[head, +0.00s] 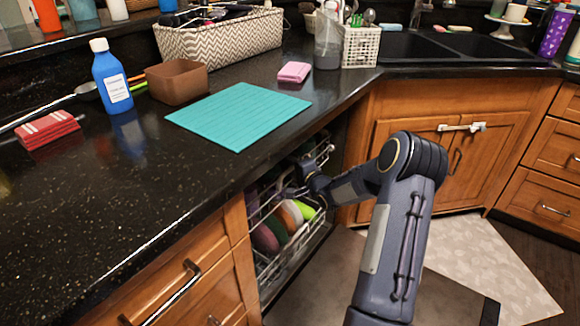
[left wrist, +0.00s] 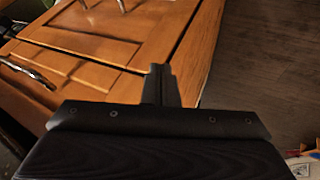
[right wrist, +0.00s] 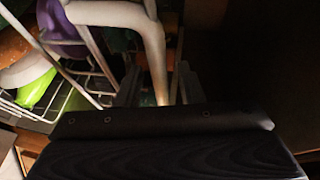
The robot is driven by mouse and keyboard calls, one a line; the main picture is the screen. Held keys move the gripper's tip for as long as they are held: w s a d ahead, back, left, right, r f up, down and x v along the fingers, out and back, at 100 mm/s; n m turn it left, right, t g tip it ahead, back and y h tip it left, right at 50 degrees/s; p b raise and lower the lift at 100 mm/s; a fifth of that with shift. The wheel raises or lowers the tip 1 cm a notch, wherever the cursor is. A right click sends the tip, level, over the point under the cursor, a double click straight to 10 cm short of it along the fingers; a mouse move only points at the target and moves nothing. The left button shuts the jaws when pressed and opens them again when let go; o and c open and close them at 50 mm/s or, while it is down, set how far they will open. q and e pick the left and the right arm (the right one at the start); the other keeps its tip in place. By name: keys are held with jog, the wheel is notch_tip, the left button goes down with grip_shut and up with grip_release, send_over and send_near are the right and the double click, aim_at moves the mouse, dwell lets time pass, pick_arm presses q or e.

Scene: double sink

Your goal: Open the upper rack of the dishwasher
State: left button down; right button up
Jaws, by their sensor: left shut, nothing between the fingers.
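The dishwasher is open below the counter in the head view. Its upper rack (head: 325,152) has white wire rails close under the counter edge; most of it is hidden under the counter. My right gripper (head: 297,183) is at the front of this rack. In the right wrist view the right gripper (right wrist: 158,90) has its fingers apart, with a thick white rack rail (right wrist: 154,45) showing between them; I cannot tell whether they touch it. My left gripper (left wrist: 160,84) is shut and empty, above wooden cabinet fronts (left wrist: 90,45); it is out of the head view.
Below, colored plates (head: 290,217) stand in a lower wire rack (head: 283,262). The black countertop (head: 80,215) overhangs the racks and holds a teal mat (head: 240,115), a blue bottle (head: 112,80) and a brown box (head: 177,80). Wooden cabinets (head: 490,145) stand right of the opening.

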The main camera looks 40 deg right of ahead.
jog(key=shift+x, duration=0.85)
grip_shut()
